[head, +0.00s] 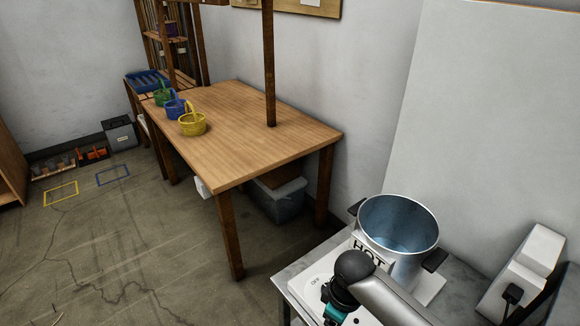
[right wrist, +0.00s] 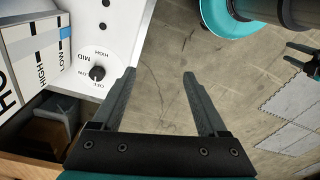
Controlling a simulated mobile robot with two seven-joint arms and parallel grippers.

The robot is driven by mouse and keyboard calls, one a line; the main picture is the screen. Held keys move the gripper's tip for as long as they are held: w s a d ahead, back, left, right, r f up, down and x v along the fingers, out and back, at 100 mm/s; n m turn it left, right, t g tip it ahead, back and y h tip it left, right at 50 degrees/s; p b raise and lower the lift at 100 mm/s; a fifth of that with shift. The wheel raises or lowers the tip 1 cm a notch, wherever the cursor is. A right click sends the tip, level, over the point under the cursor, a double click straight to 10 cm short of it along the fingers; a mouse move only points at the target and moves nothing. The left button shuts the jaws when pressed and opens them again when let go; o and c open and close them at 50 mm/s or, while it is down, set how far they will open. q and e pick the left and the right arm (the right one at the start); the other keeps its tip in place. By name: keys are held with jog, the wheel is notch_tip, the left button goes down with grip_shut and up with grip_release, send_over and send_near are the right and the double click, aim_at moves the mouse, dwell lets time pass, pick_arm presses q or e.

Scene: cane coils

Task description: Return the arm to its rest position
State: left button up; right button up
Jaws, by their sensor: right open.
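My right arm (head: 375,290) reaches in from the bottom right of the head view, in front of the hot plate and pot; its fingers are hidden there. In the right wrist view my right gripper (right wrist: 160,88) is open, with nothing between its fingers. It is beside the white control panel (right wrist: 118,40) with its black dial (right wrist: 97,73), and bare floor shows between the fingers. A small dark two-pronged part at the right edge of that view may be my left gripper (right wrist: 300,58); its state is unclear. The left arm is not in the head view.
A metal pot (head: 400,225) stands on the hot plate beside a HOT sign (head: 370,252), close to my right arm. A white box (head: 522,272) stands at right. The floor at left is mostly clear.

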pick_arm(q)
jog(key=w+t, duration=0.1)
jog(key=w, duration=0.6)
pick_arm(e)
jog(key=s+a+r+m+t+y, duration=0.1)
jog(key=s+a+m, duration=0.15)
jog(key=s, duration=0.25)
jog(key=s+d+r+m+t+h, duration=0.1)
jog(key=s+d+r+m+t, duration=0.1)
jog(key=s+d+r+m, duration=0.55)
jog(key=s+d+f+n+g+b, duration=0.1)
jog(key=s+f+b, duration=0.1)
jog(key=f, duration=1.1)
jog(key=s+f+n+b, duration=0.1)
jog(key=s+f+b, duration=0.1)
jog(key=f, duration=1)
pick_arm(q)
notch_tip(320, 180, down, 7)
jog(key=s+b, duration=0.2)
jog(key=b, duration=0.1)
jog(key=shift+s+g, duration=0.3)
jog(key=shift+s, duration=0.1)
pick_arm(e)
jog(key=s+d+f+g, duration=0.1)
jog(key=s+d+f, duration=0.2)
jog(key=s+f, duration=1.2)
notch_tip(320, 180, down, 3)
jog(key=shift+s+r+h, duration=0.1)
jog(key=shift+s+h, duration=0.1)
jog(key=shift+h, duration=0.1)
